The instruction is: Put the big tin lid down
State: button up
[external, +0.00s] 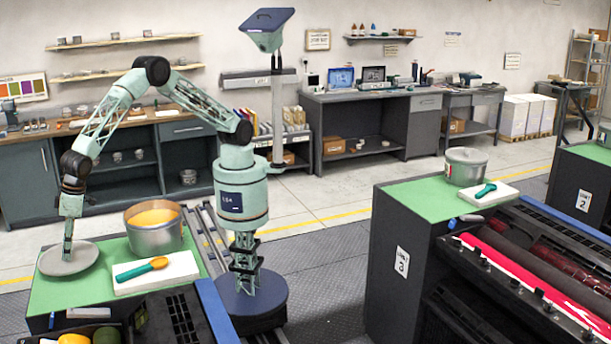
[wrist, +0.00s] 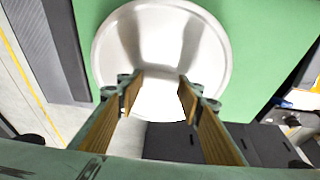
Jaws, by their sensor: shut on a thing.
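The big tin lid (external: 52,266) is a round grey disc at the left part of the green top (external: 45,298). In the wrist view the lid (wrist: 160,35) is shiny silver and lies across the fingertips. My gripper (external: 68,254) points straight down at the middle of the lid and is shut on it; the wrist view shows the gripper (wrist: 158,92) with its two wooden-faced fingers apart. The part held between them is hard to make out. The lid looks level, at or just above the green top; I cannot tell if it touches.
An open tin (external: 154,240) with orange ink stands right of the lid. In front of it is a white slab (external: 180,272) with a teal-and-orange spatula (external: 140,269).

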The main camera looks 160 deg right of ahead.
aim_at(78, 254)
jog(key=shift+f, duration=1.75)
jog(key=shift+f, duration=0.15)
jog(key=o, duration=0.9)
jog(key=shift+c, duration=0.2)
jog(key=shift+r, duration=0.2)
jog(key=v, duration=1.1)
jog(key=shift+r, duration=0.4)
jog(key=shift+s+a, duration=0.1)
